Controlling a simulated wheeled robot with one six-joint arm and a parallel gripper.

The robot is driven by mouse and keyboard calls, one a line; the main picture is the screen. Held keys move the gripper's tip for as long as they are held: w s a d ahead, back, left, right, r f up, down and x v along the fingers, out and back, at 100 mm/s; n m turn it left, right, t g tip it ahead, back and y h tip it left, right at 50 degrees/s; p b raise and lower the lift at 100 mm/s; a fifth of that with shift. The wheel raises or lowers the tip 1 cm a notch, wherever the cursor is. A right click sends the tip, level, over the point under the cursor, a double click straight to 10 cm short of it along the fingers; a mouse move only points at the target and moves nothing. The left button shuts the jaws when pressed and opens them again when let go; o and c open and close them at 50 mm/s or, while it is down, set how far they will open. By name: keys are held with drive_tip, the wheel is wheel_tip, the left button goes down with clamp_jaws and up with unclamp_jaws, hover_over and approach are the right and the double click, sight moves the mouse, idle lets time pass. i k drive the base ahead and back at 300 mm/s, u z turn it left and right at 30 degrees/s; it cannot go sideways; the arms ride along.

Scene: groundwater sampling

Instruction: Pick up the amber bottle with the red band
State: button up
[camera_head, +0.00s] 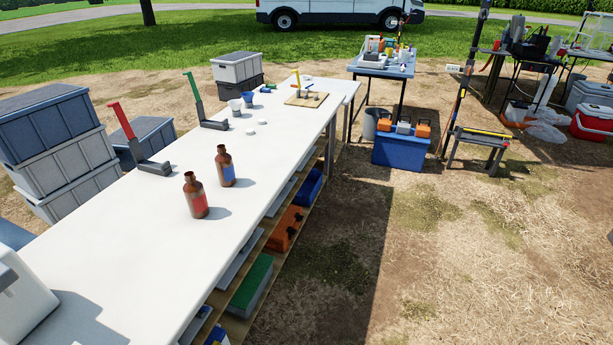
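The amber bottle with the red band (196,196) stands upright on the long white table (130,255), near its right edge. A second amber bottle, with a blue band (225,167), stands upright just behind it and to the right. The two bottles look close but apart. Both appear uncapped at this size. My gripper is not in view.
A red-topped stand (135,140) and a green-topped stand (203,105) are along the table's left side. White caps (250,131), small cups (235,106) and a wooden board (306,98) lie farther back. Grey crates (65,145) are stacked at left. The near tabletop is mostly clear.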

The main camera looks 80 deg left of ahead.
sight(193, 190)
drive_tip(key=u, duration=1.75)
drive_tip(key=i, duration=1.9)
drive_tip(key=u, duration=2.45)
